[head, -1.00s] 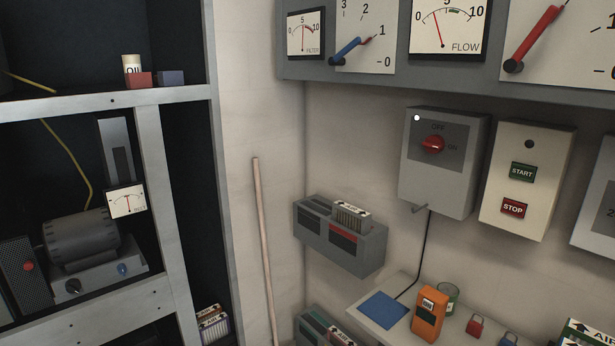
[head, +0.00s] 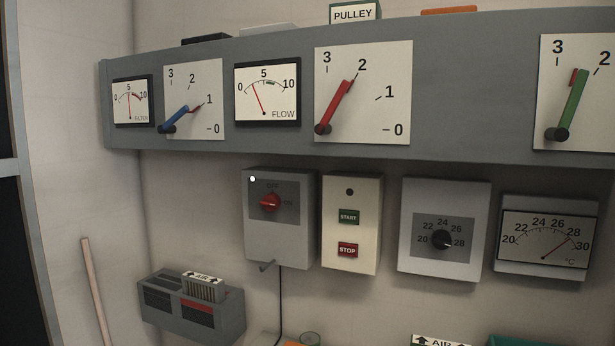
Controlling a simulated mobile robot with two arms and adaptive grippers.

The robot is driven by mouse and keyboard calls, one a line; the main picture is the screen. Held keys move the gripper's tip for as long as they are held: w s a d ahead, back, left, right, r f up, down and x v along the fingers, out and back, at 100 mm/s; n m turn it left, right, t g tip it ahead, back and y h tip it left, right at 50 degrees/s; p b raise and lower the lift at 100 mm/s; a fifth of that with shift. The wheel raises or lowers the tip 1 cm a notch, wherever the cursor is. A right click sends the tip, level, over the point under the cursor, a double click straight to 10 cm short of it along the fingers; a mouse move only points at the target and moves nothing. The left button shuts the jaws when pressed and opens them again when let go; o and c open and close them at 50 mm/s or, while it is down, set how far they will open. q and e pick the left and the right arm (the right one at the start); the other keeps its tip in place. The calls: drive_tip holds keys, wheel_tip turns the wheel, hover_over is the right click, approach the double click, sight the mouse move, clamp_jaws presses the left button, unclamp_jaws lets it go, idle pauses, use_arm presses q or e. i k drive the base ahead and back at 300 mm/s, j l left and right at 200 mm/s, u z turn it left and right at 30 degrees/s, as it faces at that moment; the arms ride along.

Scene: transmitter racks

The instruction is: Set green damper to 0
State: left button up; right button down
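The green damper lever (head: 574,104) is on a white scale plate at the far right of the grey duct in the head view. It points steeply up and a little right from its black pivot, between the 3 and 2 marks. The right part of its plate is cut off by the frame edge, so its 1 and 0 marks are out of sight. Neither of my grippers is in view.
A red lever (head: 336,105) points near 2 and a blue lever (head: 176,119) near 1 on the same duct (head: 480,100). Below hang a red switch box (head: 279,240), a START/STOP box (head: 351,232), a thermostat dial (head: 441,240) and a temperature gauge (head: 547,238).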

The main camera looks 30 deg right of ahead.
sight(560, 133)
drive_tip(key=z, duration=2.05)
